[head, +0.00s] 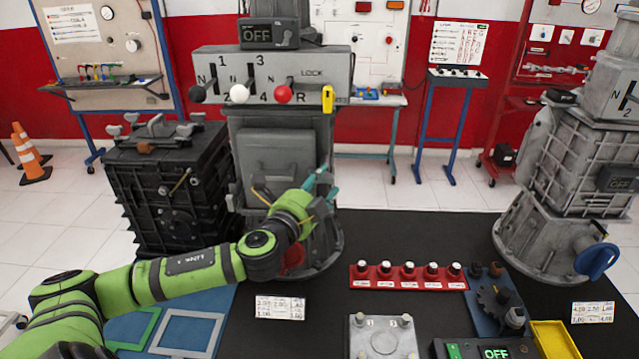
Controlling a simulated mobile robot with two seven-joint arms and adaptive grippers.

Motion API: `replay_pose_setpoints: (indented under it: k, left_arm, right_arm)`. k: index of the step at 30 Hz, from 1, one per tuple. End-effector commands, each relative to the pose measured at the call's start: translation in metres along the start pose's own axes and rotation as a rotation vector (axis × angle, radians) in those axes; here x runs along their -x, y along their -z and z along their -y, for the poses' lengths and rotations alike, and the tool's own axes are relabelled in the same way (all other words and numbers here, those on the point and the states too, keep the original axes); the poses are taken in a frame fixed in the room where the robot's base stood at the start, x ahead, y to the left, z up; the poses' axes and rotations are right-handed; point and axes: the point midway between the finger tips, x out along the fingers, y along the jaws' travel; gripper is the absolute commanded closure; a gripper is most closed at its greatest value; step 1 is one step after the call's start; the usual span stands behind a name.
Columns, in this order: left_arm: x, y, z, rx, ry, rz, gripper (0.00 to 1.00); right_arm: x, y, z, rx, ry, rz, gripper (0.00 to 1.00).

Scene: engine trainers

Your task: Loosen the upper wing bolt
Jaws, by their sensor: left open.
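My left gripper (322,187) is open, with teal fingers, at the right side of the grey gearbox housing (270,150). Its arm reaches across the front of the housing and hides its lower part. I cannot make out a wing bolt at the fingers; the gripper covers that spot, and I cannot tell whether it touches anything. Several grey wing-shaped pieces (131,118) stand on top of the black engine block (165,185) at the left. My right gripper is out of view.
A shift panel (270,75) with black, white and red knobs and a yellow lock tag tops the gearbox. A red rack (408,276) of several knobs lies on the dark table (420,232). Another grey gearbox (570,165) stands at right. The table between the gearboxes has free room.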

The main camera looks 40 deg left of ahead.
Motion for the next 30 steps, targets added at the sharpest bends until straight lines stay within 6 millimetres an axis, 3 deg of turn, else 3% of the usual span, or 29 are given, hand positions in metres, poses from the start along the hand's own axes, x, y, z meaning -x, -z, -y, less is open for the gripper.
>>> replay_pose_setpoints:
  k: [4, 5, 8, 20, 30]
  left_arm:
    - [0.0, 0.0, 0.0, 0.0, 0.0, 0.0, 0.51]
    - [0.0, 0.0, 0.0, 0.0, 0.0, 0.0, 0.59]
    - [0.0, 0.0, 0.0, 0.0, 0.0, 0.0, 0.99]
    - [0.0, 0.0, -0.003, 0.026, 0.011, 0.002, 1.0]
    - [0.0, 0.001, -0.01, 0.218, 0.089, 0.003, 1.0]
  right_arm:
    - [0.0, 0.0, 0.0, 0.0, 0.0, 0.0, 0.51]
    - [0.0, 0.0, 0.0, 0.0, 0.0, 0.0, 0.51]
    - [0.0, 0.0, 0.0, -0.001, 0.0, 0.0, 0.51]
    - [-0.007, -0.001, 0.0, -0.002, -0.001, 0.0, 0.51]
    - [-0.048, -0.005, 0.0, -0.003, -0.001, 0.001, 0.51]
